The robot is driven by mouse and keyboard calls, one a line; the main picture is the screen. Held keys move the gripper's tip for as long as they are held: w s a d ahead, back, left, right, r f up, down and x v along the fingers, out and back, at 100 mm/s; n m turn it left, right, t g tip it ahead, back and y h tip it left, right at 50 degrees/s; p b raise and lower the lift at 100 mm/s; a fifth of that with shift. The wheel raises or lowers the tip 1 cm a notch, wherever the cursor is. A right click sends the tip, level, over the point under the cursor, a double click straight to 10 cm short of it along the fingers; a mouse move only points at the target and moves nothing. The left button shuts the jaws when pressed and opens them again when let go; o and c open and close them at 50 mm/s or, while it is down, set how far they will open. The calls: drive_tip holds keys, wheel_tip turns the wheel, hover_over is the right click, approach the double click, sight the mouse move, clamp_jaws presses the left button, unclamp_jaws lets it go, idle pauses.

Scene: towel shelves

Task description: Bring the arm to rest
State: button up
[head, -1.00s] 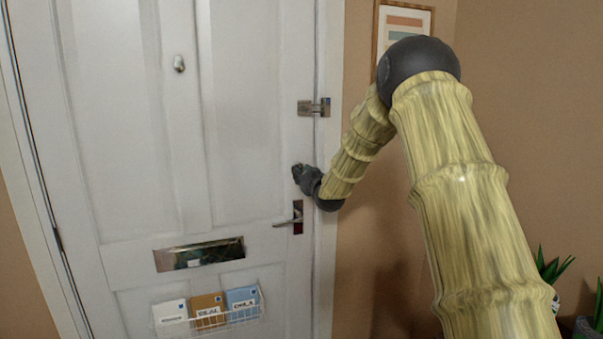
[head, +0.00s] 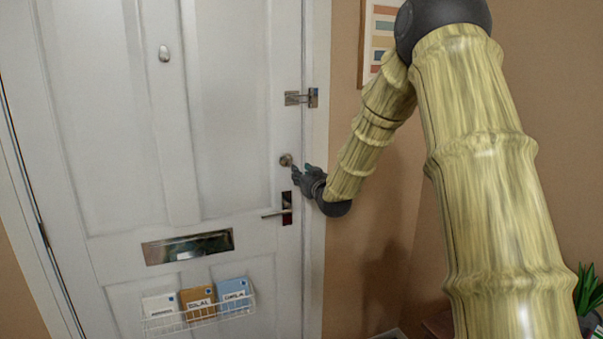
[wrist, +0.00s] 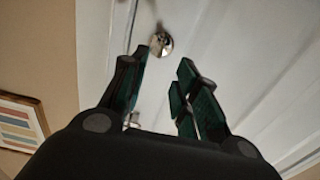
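My gripper (head: 300,171) is just to the right of and below the round metal knob (head: 286,160) on the white door (head: 130,120). In the wrist view my gripper (wrist: 162,78) has its two dark fingers spread apart with nothing between them. The knob (wrist: 161,43) shows beyond the fingertips, apart from them. My arm reaches in from the right side of the head view, bent at the elbow.
Below the knob is a lever handle (head: 276,213). A latch (head: 301,98) is above it. A letter slot (head: 188,247) and a wire rack (head: 200,316) of envelopes are lower on the door. A picture (head: 379,40) hangs on the wall. A plant (head: 587,291) stands at lower right.

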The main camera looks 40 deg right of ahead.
drive_tip(key=s+a+f+g+y, duration=0.15)
drive_tip(key=a+f, duration=0.35)
drive_tip(key=f, duration=0.6)
drive_tip(key=s+a+f+g+y, duration=0.1)
drive_tip(key=s+a+f+g, duration=0.2)
drive_tip(key=a+f, duration=0.55)
drive_tip(key=s+a+f+g, duration=0.1)
drive_tip(key=s+a+f, duration=0.1)
drive_tip(key=s+f, duration=0.35)
drive_tip(key=s+a+f+n+g, duration=0.1)
drive_tip(key=s+a+f, duration=0.15)
drive_tip(key=f, duration=0.65)
drive_tip(key=s+a+f+g, duration=0.2)
drive_tip(key=s+f, duration=0.2)
drive_tip(key=f, duration=0.3)
drive_tip(key=s+a+f+g+y, duration=0.1)
drive_tip(key=s+a+f+g, duration=0.1)
drive_tip(key=s+a+f, duration=0.3)
drive_tip(key=s+f+g, duration=0.1)
drive_tip(key=s+f, duration=0.2)
drive_tip(key=s, duration=0.4)
drive_tip(key=s+a+f+g+y, duration=0.1)
drive_tip(key=s+a+f+g, duration=0.1)
drive_tip(key=s+a+f, duration=0.3)
drive_tip(key=s+a+f+g, duration=0.2)
drive_tip(key=s, duration=0.8)
drive_tip(key=s+a+f+n+g, duration=0.1)
drive_tip(key=s+a+f+g, duration=0.1)
drive_tip(key=s, duration=0.9)
drive_tip(key=shift+a, duration=0.15)
